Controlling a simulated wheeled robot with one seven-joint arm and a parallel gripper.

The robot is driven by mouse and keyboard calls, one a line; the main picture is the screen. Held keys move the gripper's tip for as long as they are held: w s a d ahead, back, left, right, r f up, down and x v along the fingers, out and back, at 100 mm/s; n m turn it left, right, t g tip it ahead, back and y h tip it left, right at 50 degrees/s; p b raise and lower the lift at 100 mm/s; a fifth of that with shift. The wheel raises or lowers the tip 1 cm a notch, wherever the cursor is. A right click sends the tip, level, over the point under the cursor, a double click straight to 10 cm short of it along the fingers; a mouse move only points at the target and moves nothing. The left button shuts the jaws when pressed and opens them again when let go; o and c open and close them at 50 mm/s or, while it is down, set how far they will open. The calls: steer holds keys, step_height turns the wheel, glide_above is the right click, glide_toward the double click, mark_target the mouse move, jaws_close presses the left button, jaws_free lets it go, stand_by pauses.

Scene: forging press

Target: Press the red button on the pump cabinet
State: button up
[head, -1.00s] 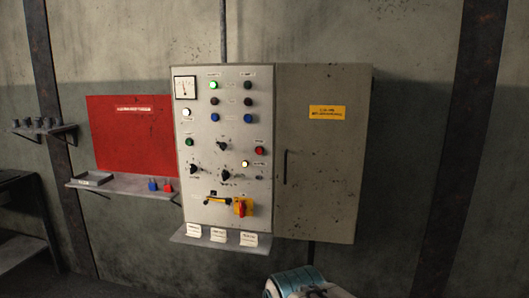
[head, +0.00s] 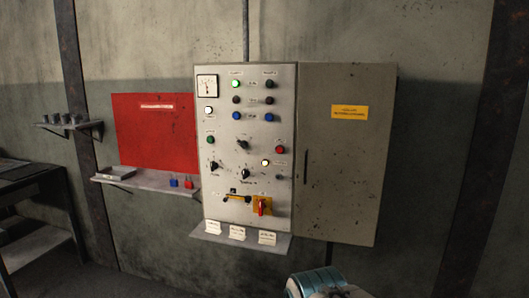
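The pump cabinet (head: 220,150) hangs on the wall in the middle of the head view, with a panel of lamps, knobs and buttons. The red button (head: 280,149) sits on the right side of this panel, above a lit whitish lamp (head: 266,162). A red and yellow rotary switch (head: 262,206) is lower on the panel. A part of my arm in teal and white shows at the bottom edge, below the cabinet and well apart from the button. My gripper's fingers are not in view.
A grey cabinet door (head: 345,190) with a yellow label is right of the panel. A small ledge with white tags (head: 238,233) juts out below it. At left are a red board (head: 155,140), a shelf (head: 150,181) with blue and red padlocks, and a bench (head: 30,240).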

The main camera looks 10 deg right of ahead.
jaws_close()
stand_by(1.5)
